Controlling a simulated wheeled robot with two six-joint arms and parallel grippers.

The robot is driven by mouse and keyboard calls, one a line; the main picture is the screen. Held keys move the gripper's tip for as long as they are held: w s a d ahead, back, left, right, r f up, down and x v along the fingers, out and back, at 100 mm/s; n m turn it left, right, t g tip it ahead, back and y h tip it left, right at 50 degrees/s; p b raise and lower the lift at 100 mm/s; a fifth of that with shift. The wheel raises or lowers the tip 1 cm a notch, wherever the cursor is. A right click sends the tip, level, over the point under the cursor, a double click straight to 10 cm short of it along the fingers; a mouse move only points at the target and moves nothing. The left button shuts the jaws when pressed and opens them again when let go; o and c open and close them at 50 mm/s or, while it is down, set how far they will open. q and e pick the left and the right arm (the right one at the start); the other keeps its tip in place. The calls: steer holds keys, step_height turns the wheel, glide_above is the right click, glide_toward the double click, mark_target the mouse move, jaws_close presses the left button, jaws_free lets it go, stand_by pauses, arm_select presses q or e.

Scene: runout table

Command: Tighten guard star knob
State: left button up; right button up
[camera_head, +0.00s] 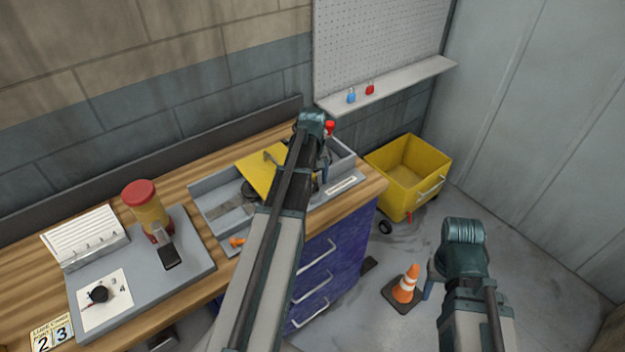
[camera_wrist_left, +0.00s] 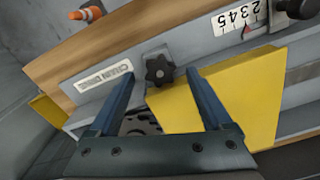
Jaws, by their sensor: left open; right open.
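The black star knob (camera_wrist_left: 160,69) shows in the left wrist view on a small grey bracket at the edge of the yellow guard (camera_wrist_left: 235,100). My left gripper (camera_wrist_left: 159,74) is open, with one blue finger on each side of the knob. The fingertips look apart from it. In the head view the yellow guard (camera_head: 262,172) sits over the grey runout housing (camera_head: 212,192), and my left arm hides the knob there. My right gripper (camera_head: 428,288) is at the lower right, off the bench and largely hidden by its own wrist, with a blue finger showing.
A yellow cart (camera_head: 408,172) and an orange cone (camera_head: 406,285) stand on the floor right of the blue drawers (camera_head: 325,270). A number scale (camera_wrist_left: 238,20) is near the guard.

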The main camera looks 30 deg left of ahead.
mark_target(313, 186)
arm_select(q)
step_height(313, 186, up, 13)
steer(key=p, duration=1.2)
steer(key=shift+f, duration=0.2)
steer(key=s+d+f+m+b, duration=0.4)
steer(key=s+d, duration=0.1)
steer(key=d, duration=0.5)
steer(key=s+d+f+m+b, duration=0.4)
steer(key=s+d+m, duration=0.1)
steer(key=d, duration=0.6)
steer(key=s+d+f+m+y+b, duration=0.1)
steer(key=s+d+f+m+b, duration=0.3)
steer(key=s+d, duration=0.3)
steer(key=d+b, duration=0.1)
steer(key=d, duration=0.3)
steer(key=shift+f+m, duration=0.35)
steer(key=shift+m, duration=0.05)
steer(key=shift+s, duration=0.1)
